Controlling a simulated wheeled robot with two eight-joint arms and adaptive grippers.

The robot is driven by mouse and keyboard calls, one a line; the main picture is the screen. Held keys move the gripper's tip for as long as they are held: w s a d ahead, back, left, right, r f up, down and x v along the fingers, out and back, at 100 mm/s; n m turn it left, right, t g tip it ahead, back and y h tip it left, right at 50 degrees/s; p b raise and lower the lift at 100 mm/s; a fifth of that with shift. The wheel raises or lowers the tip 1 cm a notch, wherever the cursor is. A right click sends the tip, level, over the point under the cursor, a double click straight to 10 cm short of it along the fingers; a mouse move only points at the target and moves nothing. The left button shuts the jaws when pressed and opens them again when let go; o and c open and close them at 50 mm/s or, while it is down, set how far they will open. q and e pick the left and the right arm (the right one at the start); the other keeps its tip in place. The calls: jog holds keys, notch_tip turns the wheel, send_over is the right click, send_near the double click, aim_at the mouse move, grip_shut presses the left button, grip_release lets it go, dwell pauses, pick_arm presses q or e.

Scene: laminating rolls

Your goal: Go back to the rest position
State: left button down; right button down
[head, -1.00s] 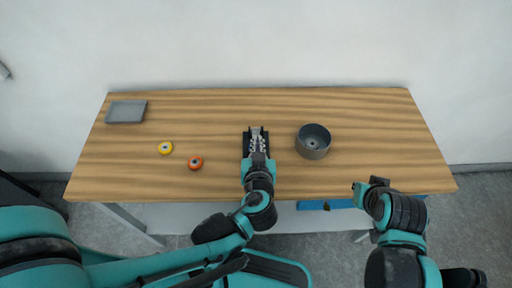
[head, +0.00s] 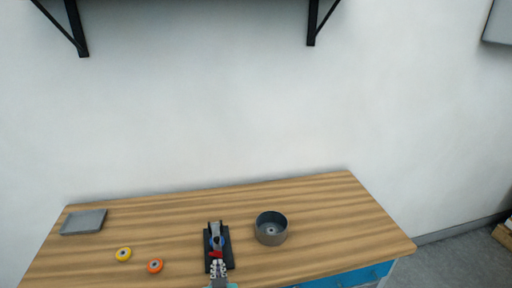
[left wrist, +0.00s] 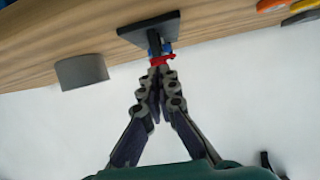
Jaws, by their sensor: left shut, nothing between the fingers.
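My left gripper (head: 218,264) is shut and empty at the front edge of a black-based stand (head: 231,254) with a grey upper part and blue and red parts. In the left wrist view my closed fingertips (left wrist: 157,76) point at the red part of the stand (left wrist: 135,32); I cannot tell whether they touch it. My right gripper is out of view.
A dark grey round bowl (head: 271,229) stands right of the stand on the wooden table (head: 330,215). A yellow roll (head: 123,254), an orange roll (head: 155,266) and a grey flat block (head: 84,222) lie to the left. The table's right part is clear.

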pick_arm(q)
jog(key=s+a+g, duration=0.1)
jog(key=s+a+f+g, duration=0.1)
jog(key=a, duration=0.1)
jog(key=s+a+g, duration=0.1)
jog(key=a, duration=0.1)
jog(key=shift+s+a+f+m+g, duration=0.15)
jog(key=shift+s+f+m+g, duration=0.15)
jog(key=shift+s+f+g, duration=0.1)
jog(key=s+r+m+g+h, duration=0.1)
jog(key=s+g+h, duration=0.1)
jog(key=s, duration=0.3)
jog(key=shift+s+d+r+m+h, duration=0.3)
jog(key=shift+s+r+m+h, duration=0.1)
jog(key=shift+h, duration=0.3)
